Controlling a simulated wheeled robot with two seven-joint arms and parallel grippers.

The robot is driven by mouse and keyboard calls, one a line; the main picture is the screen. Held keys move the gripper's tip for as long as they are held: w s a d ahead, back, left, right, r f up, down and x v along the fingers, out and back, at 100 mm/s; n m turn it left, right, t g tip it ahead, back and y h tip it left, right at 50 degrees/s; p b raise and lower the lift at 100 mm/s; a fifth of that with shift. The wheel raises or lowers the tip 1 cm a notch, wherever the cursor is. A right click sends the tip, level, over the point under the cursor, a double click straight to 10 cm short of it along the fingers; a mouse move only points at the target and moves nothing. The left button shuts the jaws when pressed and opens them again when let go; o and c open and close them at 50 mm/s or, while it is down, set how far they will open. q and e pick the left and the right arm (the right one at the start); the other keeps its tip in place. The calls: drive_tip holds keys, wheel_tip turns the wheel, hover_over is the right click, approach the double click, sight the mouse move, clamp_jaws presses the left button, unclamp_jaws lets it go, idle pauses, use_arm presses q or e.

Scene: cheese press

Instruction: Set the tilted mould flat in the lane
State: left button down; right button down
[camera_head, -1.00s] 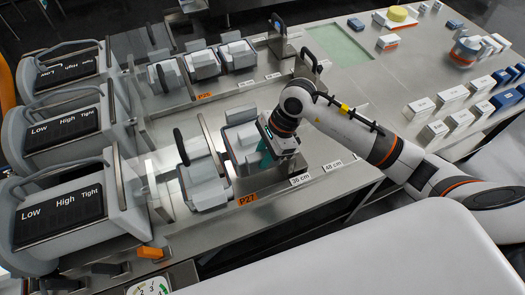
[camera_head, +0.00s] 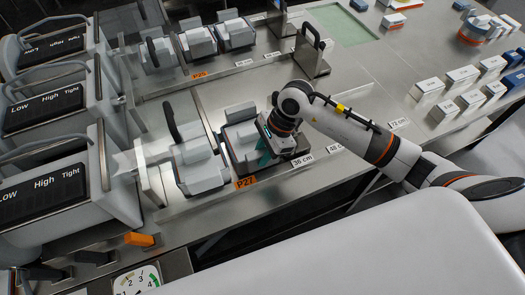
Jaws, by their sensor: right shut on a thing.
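My right gripper (camera_head: 268,150) points down at the right side of a grey mould (camera_head: 243,139) in the front lane and is shut on it. The mould is a pale block with a smaller block on top and a darker lower part, partly hidden by the gripper. It stands behind and right of another grey mould (camera_head: 202,174), which has a black upright handle (camera_head: 171,122) beside it. Whether the held mould's underside lies fully flat on the lane (camera_head: 205,103) cannot be told. My left gripper is out of view.
Grey presses (camera_head: 50,185) line the left side. Several moulds stand in the back lane (camera_head: 200,40). An orange P27 tag (camera_head: 245,183) and distance labels mark the near edge. A black-handled upright plate (camera_head: 312,55) stands beyond the gripper. White boxes (camera_head: 445,110) lie at the right.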

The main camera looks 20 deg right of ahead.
drive_tip(key=shift+w+f, duration=0.1)
drive_tip(key=c, duration=1.1)
unclamp_jaws()
drive_tip(key=shift+s+f, duration=0.2)
drive_tip(key=b+v, duration=0.1)
drive_tip(key=v, duration=1.1)
drive_tip(key=shift+w+a+b, duration=0.1)
drive_tip(key=shift+a+b, duration=0.05)
drive_tip(key=shift+b, duration=0.15)
wheel_tip(320, 180, up, 10)
drive_tip(key=p, duration=0.5)
drive_tip(key=shift+r, duration=0.2)
